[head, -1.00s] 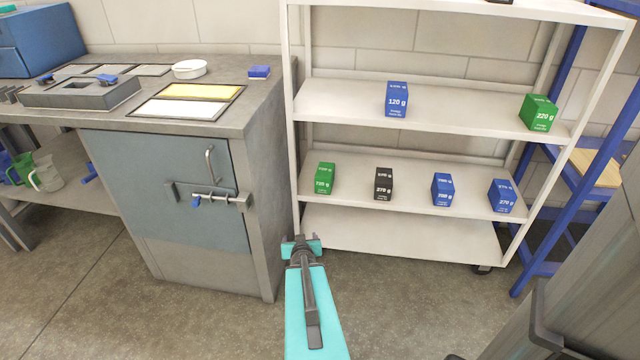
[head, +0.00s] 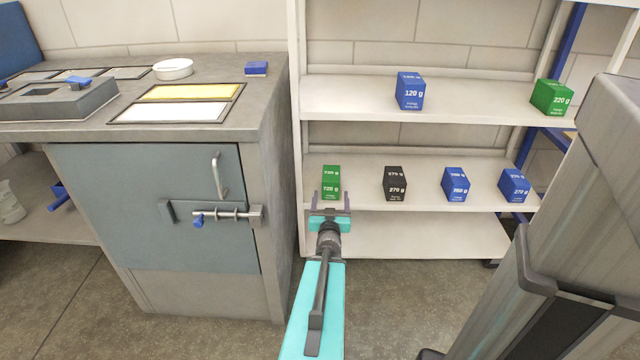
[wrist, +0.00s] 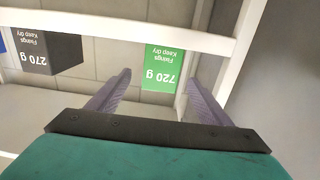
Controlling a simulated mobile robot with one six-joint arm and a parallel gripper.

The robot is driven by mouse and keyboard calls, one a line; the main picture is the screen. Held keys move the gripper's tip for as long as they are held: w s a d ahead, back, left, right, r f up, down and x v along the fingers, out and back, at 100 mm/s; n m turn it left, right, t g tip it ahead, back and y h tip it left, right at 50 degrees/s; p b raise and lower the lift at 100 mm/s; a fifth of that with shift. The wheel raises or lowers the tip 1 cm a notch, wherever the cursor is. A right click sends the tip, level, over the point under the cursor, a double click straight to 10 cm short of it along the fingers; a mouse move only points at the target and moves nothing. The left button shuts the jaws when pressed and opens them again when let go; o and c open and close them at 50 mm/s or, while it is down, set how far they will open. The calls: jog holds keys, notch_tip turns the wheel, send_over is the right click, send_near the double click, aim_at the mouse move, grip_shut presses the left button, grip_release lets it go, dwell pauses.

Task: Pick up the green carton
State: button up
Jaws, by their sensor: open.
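A green carton marked 720 g (head: 331,183) stands on the middle shelf at its left end, near the left post. My gripper (head: 331,200) is open and empty, just in front of and slightly below this carton in the head view. In the wrist view the same carton (wrist: 161,68) appears upside down between the two open fingers (wrist: 158,85), beyond their tips and nearer the right one. Another green carton, marked 220 g (head: 552,97), stands on the upper shelf at the right.
A black 270 g carton (head: 395,184) and blue cartons (head: 455,185) (head: 514,186) share the middle shelf. A blue 120 g carton (head: 409,92) stands above. The white shelf's left post (head: 297,120) is close to the gripper. A grey cabinet (head: 150,205) stands left.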

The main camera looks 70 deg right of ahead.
aim_at(332, 174)
jog(key=shift+w+d+r, duration=0.1)
jog(key=shift+d+r, duration=0.05)
jog(key=shift+r, duration=0.05)
jog(key=shift+w, duration=0.1)
jog(key=shift+b+x, duration=0.75)
jog(key=shift+x, duration=3.5)
jog(key=shift+d, duration=0.2)
jog(key=shift+f+b+x, duration=0.25)
jog(key=shift+b+x, duration=0.25)
jog(key=shift+x, duration=0.45)
jog(key=shift+b+x, duration=0.45)
jog(key=shift+x, duration=1.05)
jog(key=shift+r, duration=0.1)
